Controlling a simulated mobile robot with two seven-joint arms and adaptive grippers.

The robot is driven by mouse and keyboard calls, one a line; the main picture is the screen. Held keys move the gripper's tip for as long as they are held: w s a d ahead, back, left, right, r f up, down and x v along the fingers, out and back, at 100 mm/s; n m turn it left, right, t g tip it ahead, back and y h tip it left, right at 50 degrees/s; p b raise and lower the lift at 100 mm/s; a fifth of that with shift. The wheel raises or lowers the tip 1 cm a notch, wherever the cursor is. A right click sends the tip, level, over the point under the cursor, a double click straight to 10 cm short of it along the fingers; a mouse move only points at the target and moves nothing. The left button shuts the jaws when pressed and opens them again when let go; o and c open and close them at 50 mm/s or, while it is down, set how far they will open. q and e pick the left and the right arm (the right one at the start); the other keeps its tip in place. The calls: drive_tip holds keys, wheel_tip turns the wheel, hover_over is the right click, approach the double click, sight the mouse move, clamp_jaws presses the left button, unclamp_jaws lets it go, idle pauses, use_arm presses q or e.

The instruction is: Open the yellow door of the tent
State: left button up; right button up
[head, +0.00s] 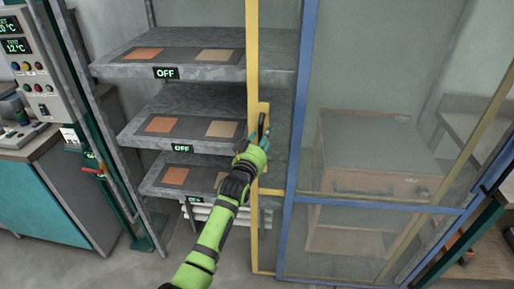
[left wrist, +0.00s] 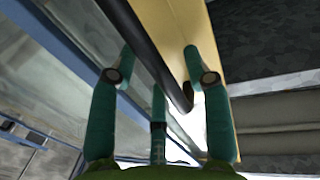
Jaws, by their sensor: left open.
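The yellow door (head: 253,225) of the tent stands upright in the middle of the head view, its yellow frame next to the blue tent frame (head: 297,130). A dark bar handle (head: 262,124) sits on a yellow plate on the door. My left gripper (head: 255,138) is at the handle, its fingers partly hidden by my wrist. In the left wrist view, the open teal fingers (left wrist: 160,80) lie on either side of the dark handle (left wrist: 155,45). I cannot tell whether they touch it. The yellow door edge (left wrist: 205,50) shows behind the fingers. My right gripper is not in view.
Grey shelves (head: 185,117) with orange and tan panels and OFF displays stand left of the door. A control box (head: 30,65) and teal cabinet (head: 40,205) are at the far left. A wooden box (head: 365,180) shows through the clear tent wall. Bare floor lies in front.

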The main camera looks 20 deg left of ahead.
use_arm(q)
drive_tip(key=s, duration=1.1)
drive_tip(key=shift+s+d, duration=0.2)
drive_tip(key=shift+s, duration=0.2)
drive_tip(key=s+d+f+g, duration=0.1)
drive_tip(key=s+f+g, duration=0.25)
drive_tip(key=f, duration=0.75)
drive_tip(key=s+d+f+m+g+h, duration=0.15)
drive_tip(key=s+f, duration=0.25)
drive_tip(key=f, duration=0.8)
drive_tip(key=s+d+f+g, duration=0.1)
drive_tip(key=s+f+g, duration=0.25)
drive_tip(key=f, duration=0.75)
drive_tip(key=s+f+g, duration=0.3)
drive_tip(key=s+f, duration=1)
drive_tip(key=s, duration=0.2)
drive_tip(key=s+a+f+g, duration=0.1)
drive_tip(key=s+f, duration=0.3)
drive_tip(key=s, duration=0.8)
drive_tip(key=s+a+f+m+g, duration=0.1)
drive_tip(key=s+f+g, duration=0.2)
drive_tip(key=s, duration=0.9)
drive_tip(key=shift+a+f+g+y, duration=0.35)
drive_tip(key=shift+f+g+y, duration=0.1)
drive_tip(key=shift+g, duration=0.3)
